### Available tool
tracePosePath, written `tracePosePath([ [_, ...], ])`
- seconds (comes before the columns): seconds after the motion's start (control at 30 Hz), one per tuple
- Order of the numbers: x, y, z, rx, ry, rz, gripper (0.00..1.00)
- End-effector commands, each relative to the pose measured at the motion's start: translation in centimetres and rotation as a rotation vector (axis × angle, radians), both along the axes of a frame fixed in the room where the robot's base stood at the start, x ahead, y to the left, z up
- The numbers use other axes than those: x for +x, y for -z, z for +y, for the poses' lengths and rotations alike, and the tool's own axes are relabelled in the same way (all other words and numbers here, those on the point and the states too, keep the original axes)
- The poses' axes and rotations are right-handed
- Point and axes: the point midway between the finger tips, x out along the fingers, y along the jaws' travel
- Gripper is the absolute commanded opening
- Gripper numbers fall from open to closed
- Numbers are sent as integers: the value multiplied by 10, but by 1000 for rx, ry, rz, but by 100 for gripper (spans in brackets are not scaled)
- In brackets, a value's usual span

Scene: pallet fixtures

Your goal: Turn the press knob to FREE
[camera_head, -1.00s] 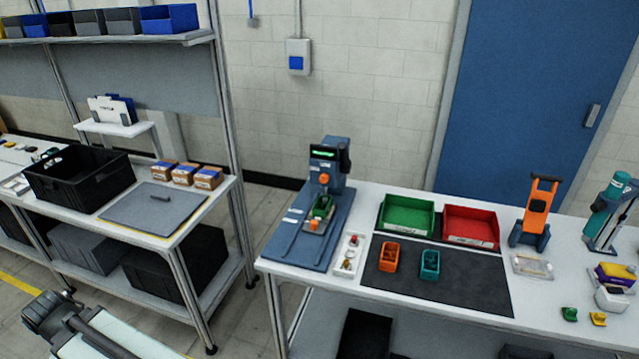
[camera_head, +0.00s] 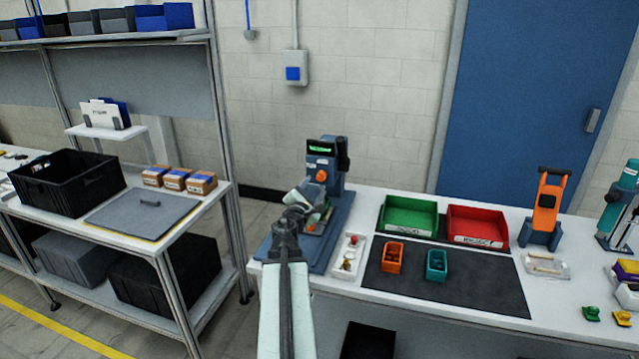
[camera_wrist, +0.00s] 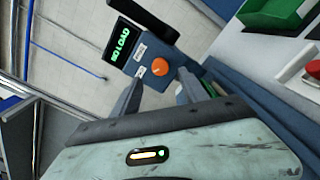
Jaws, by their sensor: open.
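The blue-grey press (camera_head: 326,165) stands upright at the left end of the white workbench. Its orange round knob (camera_head: 321,176) is on the front of the head, below a small dark display with green lettering. In the wrist view the display (camera_wrist: 107,42) appears to read NO LOAD, and the orange knob (camera_wrist: 160,67) lies just beyond the fingertips, roughly between them. My gripper (camera_wrist: 158,88) is open and empty, its two grey fingers apart. In the head view my gripper (camera_head: 308,192) is in front of the press, covering part of its lower fixture. I cannot read the knob's setting.
Right of the press are a white tray (camera_head: 348,254) with small parts, a green bin (camera_head: 408,216), a red bin (camera_head: 477,227) and a dark mat (camera_head: 480,285) with small orange and teal cups. A second shelf bench stands left.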

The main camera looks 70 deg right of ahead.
Motion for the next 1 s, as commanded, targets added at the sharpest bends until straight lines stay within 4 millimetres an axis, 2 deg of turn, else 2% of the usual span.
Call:
tracePosePath([
  [0.17,2,0,-20,1,2,-3,52],
  [0.43,6,0,-69,1,1,-5,52],
  [0.53,6,0,-77,2,1,-5,52],
  [0.73,6,0,-76,2,0,-6,52],
  [0.77,6,0,-76,2,0,-6,49],
  [0.93,6,0,-76,2,0,-6,2],
  [1.0,6,0,-75,2,0,-6,0],
])
